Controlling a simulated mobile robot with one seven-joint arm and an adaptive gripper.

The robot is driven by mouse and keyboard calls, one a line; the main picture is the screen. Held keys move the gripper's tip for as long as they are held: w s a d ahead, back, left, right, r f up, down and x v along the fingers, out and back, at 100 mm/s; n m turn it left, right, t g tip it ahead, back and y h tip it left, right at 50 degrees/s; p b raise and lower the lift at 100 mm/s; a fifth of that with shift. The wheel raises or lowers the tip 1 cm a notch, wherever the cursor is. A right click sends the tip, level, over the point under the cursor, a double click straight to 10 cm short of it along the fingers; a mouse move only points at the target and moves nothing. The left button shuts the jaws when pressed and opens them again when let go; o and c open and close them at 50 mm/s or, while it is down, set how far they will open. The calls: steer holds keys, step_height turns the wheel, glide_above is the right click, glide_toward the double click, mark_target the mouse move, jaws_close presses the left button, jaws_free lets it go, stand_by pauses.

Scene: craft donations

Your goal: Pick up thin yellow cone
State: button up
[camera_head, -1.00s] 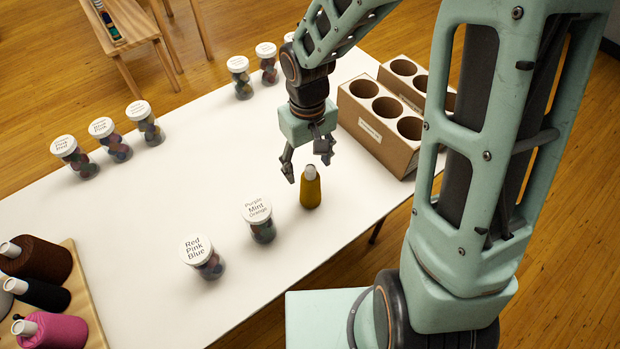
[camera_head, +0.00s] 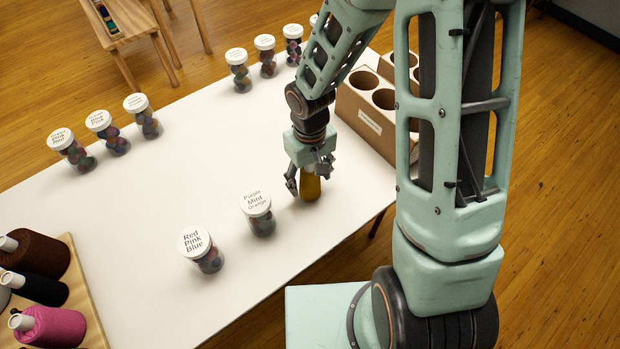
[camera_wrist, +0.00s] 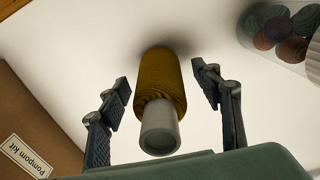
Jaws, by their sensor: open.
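The thin yellow cone (camera_head: 310,188) stands upright on the white table near its right edge, its top hidden behind my gripper in the head view. In the wrist view the cone (camera_wrist: 162,80) shows yellow thread and a pale grey tip (camera_wrist: 160,128) facing the camera. My gripper (camera_head: 307,187) is open and low over the cone. In the wrist view the fingers of my gripper (camera_wrist: 165,92) are on either side of the cone, with a gap on each side. The cone is not gripped.
A jar labelled Purple Mint Orange (camera_head: 259,214) stands left of the cone, and a Red Pink Blue jar (camera_head: 201,249) further left. A cardboard box with round holes (camera_head: 365,122) is behind and right. Larger yarn cones (camera_head: 50,327) lie on a board at lower left.

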steer(key=c, duration=1.3)
steer(key=shift+o, duration=0.2)
steer(key=shift+r, duration=0.1)
